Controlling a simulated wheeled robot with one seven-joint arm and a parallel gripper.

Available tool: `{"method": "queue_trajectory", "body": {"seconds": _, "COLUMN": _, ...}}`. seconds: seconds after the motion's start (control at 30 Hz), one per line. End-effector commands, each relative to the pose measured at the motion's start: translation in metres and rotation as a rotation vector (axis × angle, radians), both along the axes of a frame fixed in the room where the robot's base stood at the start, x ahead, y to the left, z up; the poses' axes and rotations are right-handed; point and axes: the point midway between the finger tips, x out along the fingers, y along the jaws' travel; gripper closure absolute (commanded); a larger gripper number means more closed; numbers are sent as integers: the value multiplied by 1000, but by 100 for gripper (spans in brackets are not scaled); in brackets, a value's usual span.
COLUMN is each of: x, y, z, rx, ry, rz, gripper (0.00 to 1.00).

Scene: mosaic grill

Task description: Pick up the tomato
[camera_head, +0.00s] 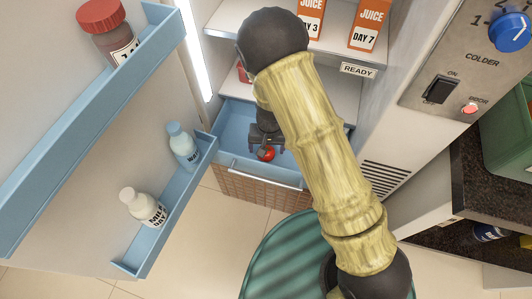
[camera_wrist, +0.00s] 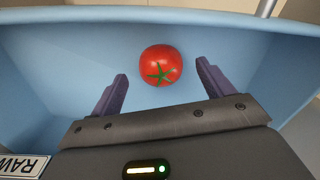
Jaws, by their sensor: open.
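The red tomato (camera_wrist: 160,64) with a green stem lies in a light blue drawer (camera_wrist: 60,65) in the wrist view. In the head view the tomato (camera_head: 265,154) shows just below my gripper (camera_head: 266,145), inside the open drawer (camera_head: 232,124) at the bottom of the fridge. My gripper also shows in the wrist view (camera_wrist: 161,70), its two dark purple fingers open and apart. The tomato appears between and slightly beyond the fingertips, with gaps on both sides. I cannot tell the remaining height between them.
The open fridge door holds blue shelves (camera_head: 172,215) with a milk bottle (camera_head: 143,207) and a light blue bottle (camera_head: 183,146) at left. A shelf (camera_head: 302,97) lies above the drawer.

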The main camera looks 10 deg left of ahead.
Motion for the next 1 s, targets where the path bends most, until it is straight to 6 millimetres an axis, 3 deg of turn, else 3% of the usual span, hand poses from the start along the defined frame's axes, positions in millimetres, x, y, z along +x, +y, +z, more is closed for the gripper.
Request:
{"method": "queue_trajectory", "body": {"seconds": 0.03, "x": 0, "y": 0, "z": -12, "rx": -2, "ry": 3, "rz": -1, "gripper": 20}}
{"method": "queue_trajectory", "body": {"seconds": 0.2, "x": 0, "y": 1, "z": -31, "rx": -1, "ry": 0, "rz": -2, "gripper": 20}}
{"method": "queue_trajectory", "body": {"seconds": 0.77, "x": 0, "y": 2, "z": -32, "rx": -1, "ry": -1, "rz": 0, "gripper": 20}}
{"method": "queue_trajectory", "body": {"seconds": 1.0, "x": 0, "y": 2, "z": -32, "rx": -1, "ry": -1, "rz": 0, "gripper": 65}}
